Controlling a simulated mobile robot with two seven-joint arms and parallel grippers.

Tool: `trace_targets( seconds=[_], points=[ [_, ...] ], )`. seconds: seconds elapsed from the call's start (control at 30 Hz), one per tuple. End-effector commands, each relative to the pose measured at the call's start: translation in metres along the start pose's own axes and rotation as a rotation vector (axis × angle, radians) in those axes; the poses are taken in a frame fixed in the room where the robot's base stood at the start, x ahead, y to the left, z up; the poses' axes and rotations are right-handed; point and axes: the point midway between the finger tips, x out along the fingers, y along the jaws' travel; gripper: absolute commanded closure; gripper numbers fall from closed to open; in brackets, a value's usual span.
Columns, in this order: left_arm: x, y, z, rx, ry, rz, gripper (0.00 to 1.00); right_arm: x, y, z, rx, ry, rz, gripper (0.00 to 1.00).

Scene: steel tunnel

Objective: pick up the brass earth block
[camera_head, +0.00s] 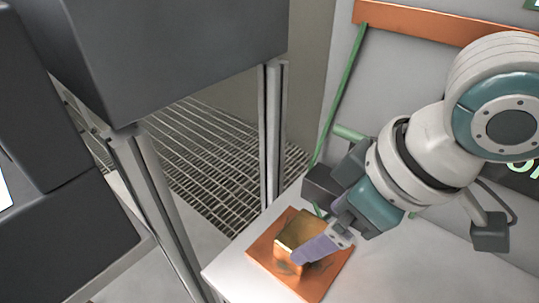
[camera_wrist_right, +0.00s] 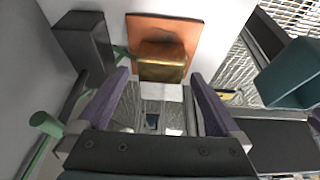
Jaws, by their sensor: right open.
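The brass earth block (camera_head: 296,230) is a gold-coloured block sitting on a square copper plate (camera_head: 268,258) on a pale work surface. My right gripper (camera_head: 306,252) reaches down from the upper right, its purple fingers at the block and hiding part of its near side. In the right wrist view the brass block (camera_wrist_right: 162,62) lies ahead, between and just beyond the two spread fingertips (camera_wrist_right: 160,76). The right gripper is open with nothing held. Whether a finger touches the block I cannot tell. My left gripper is not in view.
A dark grey box (camera_head: 321,186) with green cable stands just behind the copper plate, close to my right gripper. A green pipe (camera_head: 340,95) and copper bar (camera_head: 430,22) run along the back wall. Metal posts (camera_head: 270,130) and grating (camera_head: 205,160) lie to the left.

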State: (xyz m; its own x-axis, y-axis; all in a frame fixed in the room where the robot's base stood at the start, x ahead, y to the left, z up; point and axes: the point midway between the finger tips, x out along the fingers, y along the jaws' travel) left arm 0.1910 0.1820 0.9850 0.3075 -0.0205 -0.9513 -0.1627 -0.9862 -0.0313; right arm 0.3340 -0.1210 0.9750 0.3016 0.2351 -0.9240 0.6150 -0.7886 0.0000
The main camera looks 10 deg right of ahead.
Motion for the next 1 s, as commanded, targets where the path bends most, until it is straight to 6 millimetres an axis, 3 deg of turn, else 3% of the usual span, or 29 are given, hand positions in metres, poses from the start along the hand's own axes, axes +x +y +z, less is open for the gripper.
trace_targets(
  seconds=[0.3,0.6,1.0],
  points=[
    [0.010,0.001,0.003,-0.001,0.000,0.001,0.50,0.046,-0.003,-0.002,0.000,-0.001,0.000,0.00],
    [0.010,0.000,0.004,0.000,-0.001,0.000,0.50,0.050,-0.003,-0.003,-0.001,0.000,0.001,0.00],
    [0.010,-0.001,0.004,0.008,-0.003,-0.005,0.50,0.050,-0.003,-0.003,-0.001,0.000,0.001,0.45]
  ],
)
